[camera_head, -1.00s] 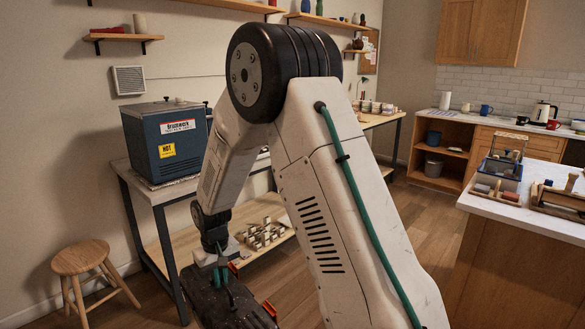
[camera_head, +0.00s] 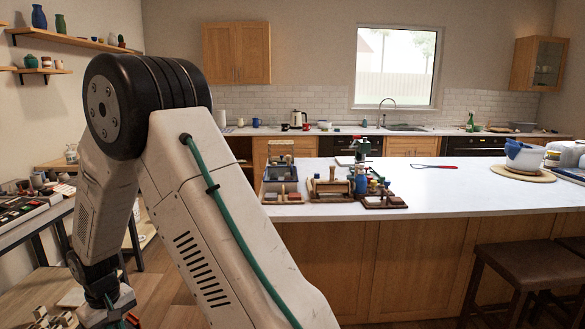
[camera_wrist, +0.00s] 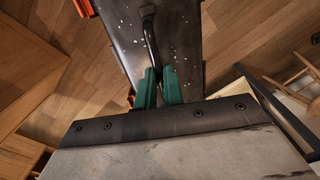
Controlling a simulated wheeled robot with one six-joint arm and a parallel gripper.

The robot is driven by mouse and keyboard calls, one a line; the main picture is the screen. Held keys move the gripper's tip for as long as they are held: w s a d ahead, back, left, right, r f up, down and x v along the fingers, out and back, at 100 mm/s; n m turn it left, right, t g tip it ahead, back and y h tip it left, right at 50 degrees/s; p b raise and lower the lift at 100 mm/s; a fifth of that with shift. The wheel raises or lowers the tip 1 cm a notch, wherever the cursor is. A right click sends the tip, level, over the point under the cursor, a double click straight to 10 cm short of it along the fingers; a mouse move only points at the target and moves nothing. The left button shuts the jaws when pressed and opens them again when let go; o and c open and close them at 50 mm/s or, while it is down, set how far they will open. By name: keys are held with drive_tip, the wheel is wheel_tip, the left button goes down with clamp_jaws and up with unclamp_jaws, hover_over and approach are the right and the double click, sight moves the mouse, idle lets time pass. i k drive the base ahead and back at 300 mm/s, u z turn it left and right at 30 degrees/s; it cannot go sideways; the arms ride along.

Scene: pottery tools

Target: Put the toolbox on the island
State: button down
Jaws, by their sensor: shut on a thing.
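The toolbox (camera_wrist: 185,42) is dark with pale specks on its lid, orange latches at its sides and a dark handle. In the wrist view my gripper (camera_wrist: 158,75), with green fingers, is shut on the handle, and the toolbox hangs over the wood floor. In the head view my gripper (camera_head: 118,322) is at the bottom left edge, and most of the toolbox is out of the picture. The island (camera_head: 440,196) has a white top and wooden sides, and stands ahead and to the right, apart from the toolbox.
Several tool trays and caddies (camera_head: 330,190) crowd the island's left end. The front middle of the top is clear. Stools (camera_head: 530,265) stand at the front right.

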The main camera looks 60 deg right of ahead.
sight(444, 182)
drive_tip(key=z, duration=3.05)
drive_tip(key=i, duration=0.15)
drive_tip(key=z, duration=0.05)
